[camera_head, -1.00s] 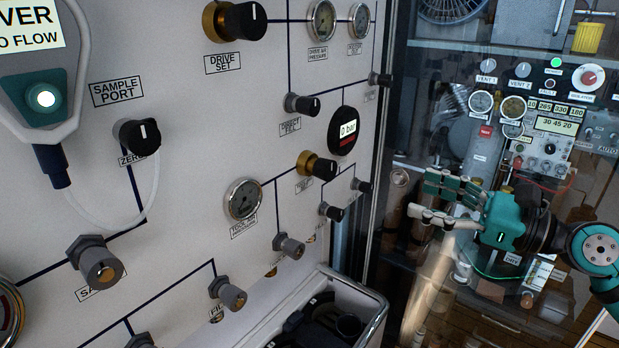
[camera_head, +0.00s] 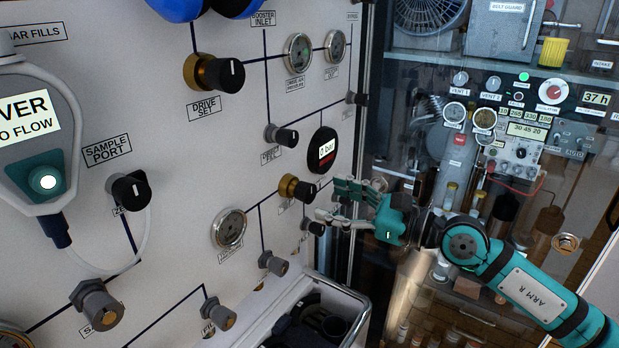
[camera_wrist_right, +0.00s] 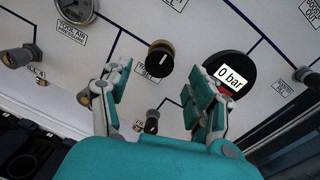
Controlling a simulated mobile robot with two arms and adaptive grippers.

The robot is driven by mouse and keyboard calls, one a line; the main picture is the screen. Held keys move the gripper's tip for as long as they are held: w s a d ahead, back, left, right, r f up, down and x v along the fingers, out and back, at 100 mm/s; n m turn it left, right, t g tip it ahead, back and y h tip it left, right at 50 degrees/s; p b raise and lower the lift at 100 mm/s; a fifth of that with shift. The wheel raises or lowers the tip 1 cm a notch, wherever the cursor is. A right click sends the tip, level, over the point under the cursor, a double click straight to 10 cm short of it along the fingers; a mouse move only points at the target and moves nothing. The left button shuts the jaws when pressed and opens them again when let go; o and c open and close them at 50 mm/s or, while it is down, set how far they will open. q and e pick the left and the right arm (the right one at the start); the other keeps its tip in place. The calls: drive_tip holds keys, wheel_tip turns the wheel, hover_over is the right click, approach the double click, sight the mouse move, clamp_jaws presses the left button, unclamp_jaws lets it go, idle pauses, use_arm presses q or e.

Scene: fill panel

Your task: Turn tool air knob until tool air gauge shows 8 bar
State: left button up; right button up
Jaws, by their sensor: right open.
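The tool air gauge (camera_head: 229,228) is a round dial on the white panel; its needle is too small to read. It also shows at the top left of the wrist view (camera_wrist_right: 76,8), with a "TOOL AIR" label below. A black knob with a brass collar (camera_head: 297,188), whose label is partly hidden, sits up and right of the gauge. In the wrist view this knob (camera_wrist_right: 160,58) appears between and beyond my fingertips. My right gripper (camera_head: 333,198) is open and empty, just right of the knob and apart from it; it also shows in the wrist view (camera_wrist_right: 157,88).
A black digital display (camera_head: 322,150) reading 0 bar sits above the gripper. A small grey-black knob (camera_wrist_right: 151,121) lies between the fingers, lower down. The drive set knob (camera_head: 214,73) and other knobs surround the area. An open bin (camera_head: 350,338) stands below. Shelving is at right.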

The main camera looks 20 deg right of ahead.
sight(311, 194)
drive_tip(key=p+x, duration=0.1)
drive_tip(key=x, duration=0.4)
drive_tip(key=shift+w+a+r+p, duration=0.1)
drive_tip(key=shift+w+r+p, duration=0.05)
drive_tip(key=shift+p, duration=0.25)
use_arm(q)
wheel_tip(311, 194, up, 3)
drive_tip(key=shift+f, duration=0.1)
use_arm(e)
drive_tip(key=shift+w+a, duration=0.2)
drive_tip(key=c, duration=1.2)
drive_tip(key=m+p, duration=0.2)
drive_tip(key=shift+r+m+p, duration=0.1)
drive_tip(key=shift+m+p, duration=0.7)
drive_tip(key=shift+m, duration=0.4)
use_arm(q)
wheel_tip(311, 194, up, 3)
drive_tip(key=shift+r, duration=0.15)
use_arm(e)
drive_tip(key=shift+f, duration=0.3)
